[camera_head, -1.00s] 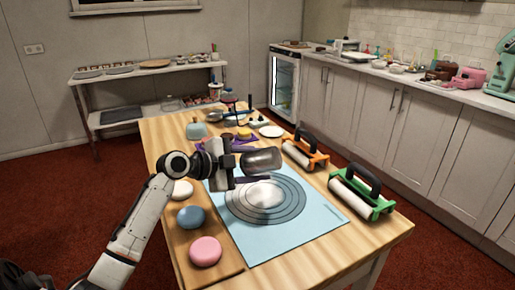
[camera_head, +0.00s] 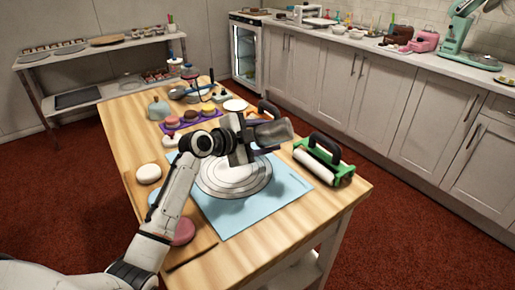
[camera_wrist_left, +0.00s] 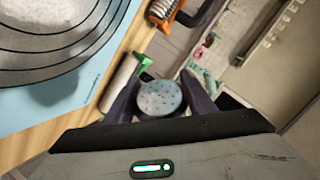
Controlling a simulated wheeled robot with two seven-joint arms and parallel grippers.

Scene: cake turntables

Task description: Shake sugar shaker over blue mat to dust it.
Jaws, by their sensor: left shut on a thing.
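The metal sugar shaker (camera_head: 273,132) is held by my left gripper (camera_head: 252,138) above the right rear part of the blue mat (camera_head: 243,212). It lies tilted well over, close to level, in the head view. In the left wrist view its round speckled end (camera_wrist_left: 160,98) sits between the two dark fingers. The ringed area and powder also show at the upper left of the left wrist view (camera_wrist_left: 45,40). My right gripper is not in view.
A green-framed roller (camera_head: 322,160) stands at the table's right edge. An orange roller is mostly hidden behind my gripper. White (camera_head: 148,174) and red-pink (camera_head: 184,231) fondant rounds lie along the left. A purple tray (camera_head: 190,119) and a white plate (camera_head: 236,105) are at the back.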

